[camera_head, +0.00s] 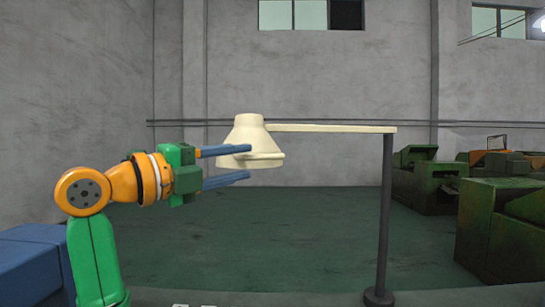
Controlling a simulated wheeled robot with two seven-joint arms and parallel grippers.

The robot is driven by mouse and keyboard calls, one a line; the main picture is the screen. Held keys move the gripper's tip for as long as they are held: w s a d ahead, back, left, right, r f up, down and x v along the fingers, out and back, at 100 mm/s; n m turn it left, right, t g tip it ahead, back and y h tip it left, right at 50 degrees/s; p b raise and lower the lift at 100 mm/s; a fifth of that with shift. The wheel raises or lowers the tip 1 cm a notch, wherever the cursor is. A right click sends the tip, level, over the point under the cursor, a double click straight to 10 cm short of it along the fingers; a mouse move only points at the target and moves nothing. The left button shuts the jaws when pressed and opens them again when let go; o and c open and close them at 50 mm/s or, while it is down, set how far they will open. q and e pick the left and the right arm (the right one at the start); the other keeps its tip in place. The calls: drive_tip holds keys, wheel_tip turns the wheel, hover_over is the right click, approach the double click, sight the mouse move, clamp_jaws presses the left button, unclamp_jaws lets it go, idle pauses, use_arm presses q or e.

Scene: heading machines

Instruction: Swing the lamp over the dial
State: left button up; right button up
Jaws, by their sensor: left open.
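The lamp has a cream cone-shaped shade (248,133) at the left end of a level cream arm (330,128). A dark upright post (385,220) on a round base (378,297) carries the arm at its right end. My left gripper (249,163) comes in from the left with two blue fingers spread apart, one above the other. The upper finger overlaps the lower part of the shade, and the lower finger is just below its rim. I cannot tell whether they touch it. No dial can be made out. My right gripper is not in view.
A pale surface (300,298) runs along the bottom edge, with small light items cut off there. A blue block (30,262) stands at the lower left. Green machines (430,182) stand at the right. The space between the lamp post and my left arm looks clear.

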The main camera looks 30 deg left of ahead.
sight(262, 155)
use_arm(q)
drive_tip(key=w+d, duration=0.1)
drive_tip(key=w+p, duration=0.1)
drive_tip(key=w+d+r+p, duration=0.1)
drive_tip(key=w, duration=0.1)
drive_tip(key=shift+d, duration=0.3)
drive_tip(key=shift+w+a+f, duration=0.1)
drive_tip(key=shift+w+f, duration=0.05)
drive_tip(key=shift+w, duration=0.35)
drive_tip(key=shift+s, duration=0.2)
clamp_jaws()
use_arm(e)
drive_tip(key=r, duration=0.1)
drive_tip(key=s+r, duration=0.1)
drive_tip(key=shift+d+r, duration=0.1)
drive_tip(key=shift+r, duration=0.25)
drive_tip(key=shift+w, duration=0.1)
